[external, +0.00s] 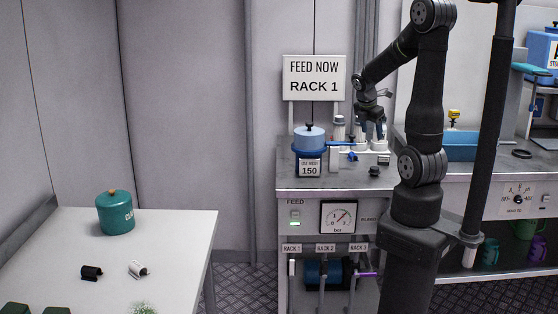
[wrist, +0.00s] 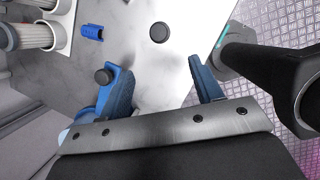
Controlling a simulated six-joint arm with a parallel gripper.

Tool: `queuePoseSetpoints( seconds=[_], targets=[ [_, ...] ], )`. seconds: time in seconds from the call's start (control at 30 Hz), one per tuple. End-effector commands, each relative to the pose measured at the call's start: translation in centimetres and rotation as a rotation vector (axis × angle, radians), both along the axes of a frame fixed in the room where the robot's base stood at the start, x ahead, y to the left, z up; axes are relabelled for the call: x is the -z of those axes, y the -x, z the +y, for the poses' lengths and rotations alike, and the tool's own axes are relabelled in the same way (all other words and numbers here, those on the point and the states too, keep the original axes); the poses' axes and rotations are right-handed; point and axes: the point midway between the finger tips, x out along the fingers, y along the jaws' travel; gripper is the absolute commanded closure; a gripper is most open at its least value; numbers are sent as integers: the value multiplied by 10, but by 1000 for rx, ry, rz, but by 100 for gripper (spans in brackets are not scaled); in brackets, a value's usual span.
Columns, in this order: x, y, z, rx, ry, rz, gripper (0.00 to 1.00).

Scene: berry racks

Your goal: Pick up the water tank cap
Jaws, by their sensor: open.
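No part is labelled as the water tank cap, and I cannot tell for sure which one it is. A small dark round cap (external: 374,171) stands on the steel bench near its front edge. My gripper (external: 372,130) hangs above the bench, fingers down. In the wrist view its blue fingers (wrist: 165,88) are wide apart, with nothing seen between them.
A blue lidded pot (external: 310,140) stands on the bench's left, with white fittings (external: 380,158) and a small blue clip (wrist: 92,32) nearby. A sign (external: 314,78) reads "FEED NOW RACK 1". A white table (external: 185,240) at left bears a green canister (external: 115,214).

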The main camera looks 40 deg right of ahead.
Motion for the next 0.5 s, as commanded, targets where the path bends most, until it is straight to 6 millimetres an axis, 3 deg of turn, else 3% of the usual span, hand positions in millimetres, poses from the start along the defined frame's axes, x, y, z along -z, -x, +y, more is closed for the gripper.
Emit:
queuePoseSetpoints(
  seconds=[0.1, 0.27, 0.5],
  targets=[
    [0, 0, 5, -156, 25, 44, 40],
    [4, 0, 5, -234, 38, 72, 40],
    [38, -1, -9, -234, 36, 75, 40]
  ],
)
